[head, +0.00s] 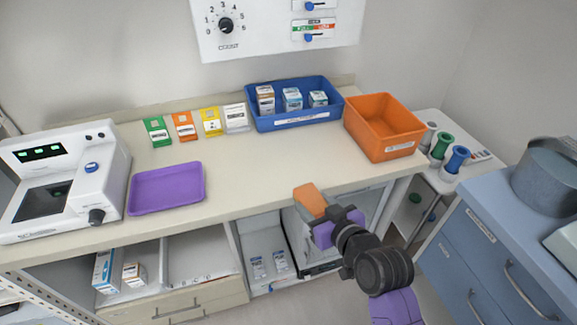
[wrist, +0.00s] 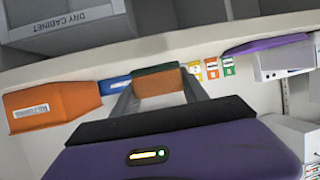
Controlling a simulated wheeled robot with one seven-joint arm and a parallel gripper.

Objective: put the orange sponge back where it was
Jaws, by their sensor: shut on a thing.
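The orange sponge (head: 310,201) is in my gripper (head: 322,217), in front of the counter's front edge in the head view. In the wrist view the sponge (wrist: 158,84) sits between the two grey fingers, with a dark green layer along its upper side in the picture. My gripper is shut on it. The frames do not show where the sponge was before. The purple tray (head: 167,190) on the counter is empty. The orange bin (head: 385,128) at the counter's right end shows no contents.
A blue bin (head: 294,121) with several small boxes stands at the back, beside a row of coloured boxes (head: 184,127). A white device (head: 62,180) stands at the left. The counter's middle (head: 255,165) is clear. Open shelves lie below; a blue cabinet (head: 480,255) stands right.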

